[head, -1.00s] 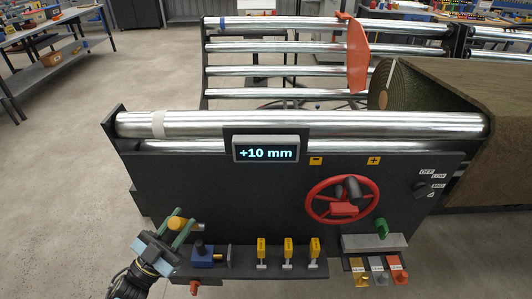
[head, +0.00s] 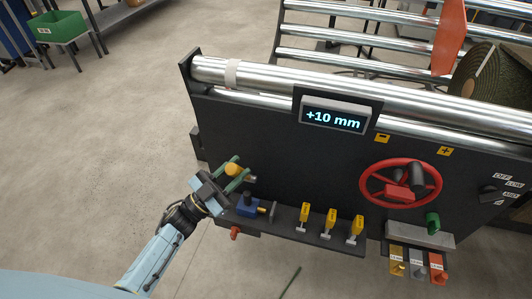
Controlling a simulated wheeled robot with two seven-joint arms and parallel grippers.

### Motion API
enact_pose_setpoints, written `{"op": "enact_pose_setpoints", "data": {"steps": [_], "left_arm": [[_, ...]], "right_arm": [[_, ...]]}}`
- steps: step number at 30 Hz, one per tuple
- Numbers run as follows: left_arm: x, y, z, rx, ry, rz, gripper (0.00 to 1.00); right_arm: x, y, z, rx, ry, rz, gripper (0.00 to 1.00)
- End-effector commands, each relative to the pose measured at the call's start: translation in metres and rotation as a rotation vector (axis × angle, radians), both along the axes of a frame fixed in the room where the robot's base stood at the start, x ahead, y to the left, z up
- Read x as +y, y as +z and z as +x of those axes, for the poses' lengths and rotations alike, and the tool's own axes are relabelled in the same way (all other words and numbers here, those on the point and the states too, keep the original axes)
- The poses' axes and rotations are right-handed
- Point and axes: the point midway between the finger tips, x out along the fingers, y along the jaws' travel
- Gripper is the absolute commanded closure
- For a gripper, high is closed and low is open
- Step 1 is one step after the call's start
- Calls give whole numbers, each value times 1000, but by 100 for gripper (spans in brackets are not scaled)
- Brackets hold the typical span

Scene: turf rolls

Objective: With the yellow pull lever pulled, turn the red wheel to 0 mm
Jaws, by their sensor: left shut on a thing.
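The yellow pull lever (head: 232,169) is a round yellow knob at the left end of the dark panel. A short grey rod shows between it and the panel. My left gripper (head: 234,174) is shut on the knob, its green fingers on either side. The red wheel (head: 363,184) is on the right part of the panel, with a dark grey handle knob and a red block in front of it. No gripper touches the wheel. The display (head: 336,119) reads +10 mm. A thin green piece at the bottom middle may be a right gripper finger; the rest is hidden.
Below the panel a ledge holds a blue block with a dark knob (head: 247,206) and several yellow clips (head: 331,218). A green knob (head: 432,221) sits close below the wheel's right side. Yellow, grey and red tags (head: 416,265) hang below.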

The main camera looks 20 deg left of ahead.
Motion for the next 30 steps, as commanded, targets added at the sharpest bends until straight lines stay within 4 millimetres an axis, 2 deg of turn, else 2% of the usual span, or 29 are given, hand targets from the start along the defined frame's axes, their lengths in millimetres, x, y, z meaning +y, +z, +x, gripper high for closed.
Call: {"op": "enact_pose_setpoints", "data": {"steps": [28,30], "left_arm": [[-1,-4,-2,8,-2,3,100],[-1,-4,-2,8,-2,3,100]], "right_arm": [[1,0,0,0,0,1,100],[1,0,0,0,0,1,92]]}}
